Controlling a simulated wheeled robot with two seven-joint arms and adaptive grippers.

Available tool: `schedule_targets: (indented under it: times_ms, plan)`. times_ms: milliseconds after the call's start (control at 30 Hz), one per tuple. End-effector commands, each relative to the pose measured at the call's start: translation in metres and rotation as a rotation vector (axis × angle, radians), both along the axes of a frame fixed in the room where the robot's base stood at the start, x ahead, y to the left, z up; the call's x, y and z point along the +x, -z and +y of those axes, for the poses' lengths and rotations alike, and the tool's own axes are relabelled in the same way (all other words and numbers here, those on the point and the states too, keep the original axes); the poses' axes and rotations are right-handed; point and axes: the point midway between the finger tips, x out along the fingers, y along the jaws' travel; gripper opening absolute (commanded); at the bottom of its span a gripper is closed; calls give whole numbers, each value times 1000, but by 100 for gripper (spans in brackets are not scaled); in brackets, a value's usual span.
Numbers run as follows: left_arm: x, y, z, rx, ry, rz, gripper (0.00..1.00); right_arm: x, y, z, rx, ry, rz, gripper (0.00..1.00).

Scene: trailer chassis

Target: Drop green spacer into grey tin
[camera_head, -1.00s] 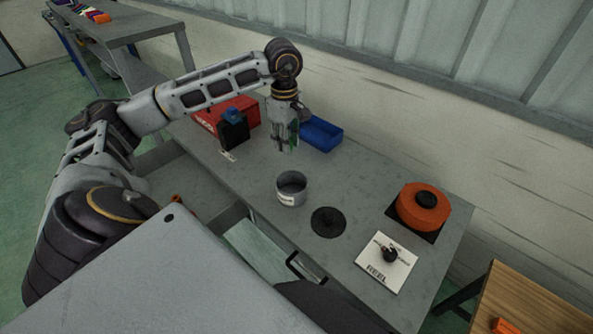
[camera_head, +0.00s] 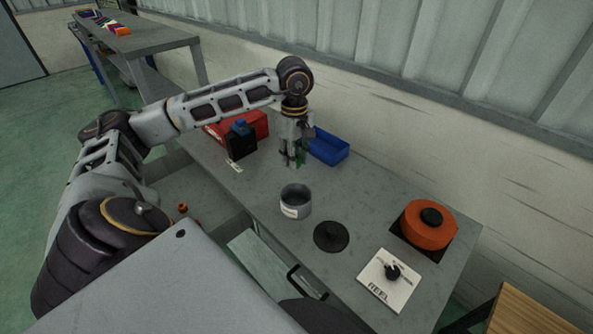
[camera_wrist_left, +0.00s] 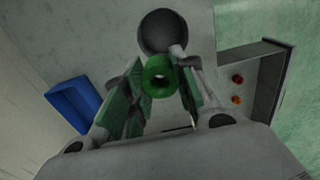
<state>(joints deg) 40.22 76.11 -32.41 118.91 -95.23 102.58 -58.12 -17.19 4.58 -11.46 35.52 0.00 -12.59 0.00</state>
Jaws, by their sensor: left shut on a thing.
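My left gripper (camera_head: 292,162) is shut on the green spacer, a ring with a round hole. The green spacer (camera_wrist_left: 160,75) shows clearly between the fingers in the left wrist view; in the head view only a bit of green shows beside the fingertips. The grey tin (camera_head: 296,202), an open round can with a pale label, stands on the bench. The fingertips are above the bench, behind the tin in the head view and apart from it. A round dark grey shape, apparently the tin (camera_wrist_left: 163,30), is beyond the spacer in the wrist view. My right gripper is out of view.
A blue bin (camera_head: 328,147) and a red box (camera_head: 254,124) stand near the gripper. A black disc (camera_head: 331,236), a white REEL card (camera_head: 388,281) and an orange reel (camera_head: 428,226) lie right of the tin. An open drawer (camera_head: 253,262) is in front.

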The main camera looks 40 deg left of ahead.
Motion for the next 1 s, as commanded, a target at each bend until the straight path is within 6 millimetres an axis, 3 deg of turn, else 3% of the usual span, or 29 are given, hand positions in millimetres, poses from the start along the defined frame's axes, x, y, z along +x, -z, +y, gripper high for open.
schedule_targets:
  times_ms: [533, 1000]
  plan:
    - [0, 3, 0, 0, 3, 0, 0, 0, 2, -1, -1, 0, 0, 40]
    - [0, 36, 0, 0, 3, 1, 0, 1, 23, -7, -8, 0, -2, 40]
